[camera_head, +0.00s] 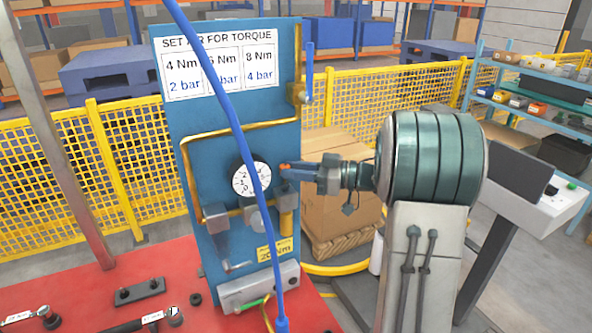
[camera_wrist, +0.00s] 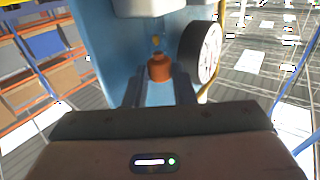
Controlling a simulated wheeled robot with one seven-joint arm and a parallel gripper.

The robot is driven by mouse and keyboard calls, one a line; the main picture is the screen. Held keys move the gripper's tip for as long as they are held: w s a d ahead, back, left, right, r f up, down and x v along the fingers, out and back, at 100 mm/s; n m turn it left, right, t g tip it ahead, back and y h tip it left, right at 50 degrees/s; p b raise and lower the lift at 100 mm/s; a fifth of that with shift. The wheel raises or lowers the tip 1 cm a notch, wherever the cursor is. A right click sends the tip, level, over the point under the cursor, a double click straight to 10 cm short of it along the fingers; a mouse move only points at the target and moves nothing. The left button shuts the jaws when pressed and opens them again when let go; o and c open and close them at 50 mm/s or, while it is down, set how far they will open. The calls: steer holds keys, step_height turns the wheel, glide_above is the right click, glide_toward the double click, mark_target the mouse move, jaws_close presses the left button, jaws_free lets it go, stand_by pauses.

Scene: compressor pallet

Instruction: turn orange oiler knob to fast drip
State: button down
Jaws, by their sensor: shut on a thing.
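The orange oiler knob (camera_head: 284,166) shows as a small orange spot at the right edge of the blue panel, above the grey oiler body (camera_head: 286,189). In the wrist view the orange knob (camera_wrist: 160,69) stands between the finger ends. My gripper (camera_head: 297,167) reaches in from the right, its fingers pointing left. It is shut on the knob, with one dark finger on each side in the wrist view (camera_wrist: 160,88). The fingers hide part of the knob. No drip marking or drip rate can be made out.
A round pressure gauge (camera_head: 245,181) is on the blue panel (camera_head: 215,125), left of the knob and close by. A blue hose (camera_head: 222,95) hangs across the panel. A yellow pipe (camera_head: 190,150) runs around it. A red bench top (camera_head: 80,285) lies below, and a yellow mesh fence (camera_head: 45,165) stands behind.

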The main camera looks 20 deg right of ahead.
steer(key=c, duration=1.5)
jaws_free()
steer(key=shift+a+t, duration=0.1)
steer(key=shift+t, duration=0.4)
